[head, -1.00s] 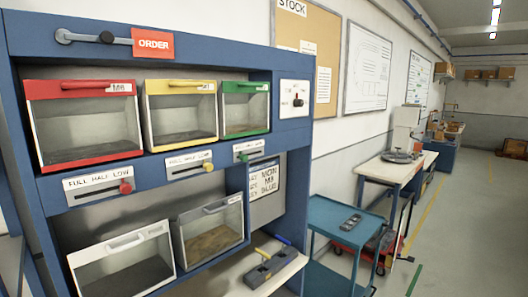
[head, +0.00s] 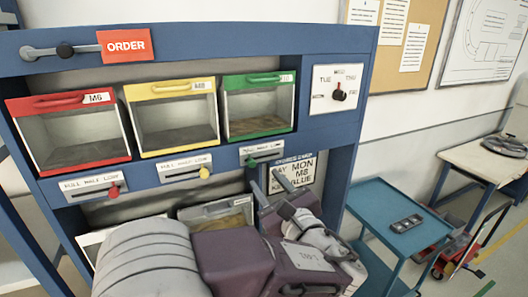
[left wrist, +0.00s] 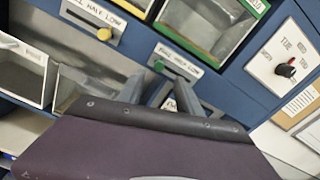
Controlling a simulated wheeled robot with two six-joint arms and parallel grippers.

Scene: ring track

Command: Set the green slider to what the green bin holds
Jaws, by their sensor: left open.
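The green-framed bin (head: 258,127) is the rightmost of the top three; a shallow brown layer shows on its floor. In the left wrist view its green edge (left wrist: 242,35) is at top. The green slider knob (head: 251,162) sits below that bin near the left end of its slot, on the FULL side of a FULL HALF LOW label. It also shows in the left wrist view (left wrist: 158,66). My left gripper (head: 267,180) is open, its fingers pointing up just below the slider, apart from the knob as far as I can tell. My right gripper is not in view.
Red (head: 72,167) and yellow (head: 175,151) bins with their own sliders stand to the left. A dial panel (head: 336,90) is at right. My left arm hides part of the lower bins. A blue cart (head: 397,240) stands right of the rack.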

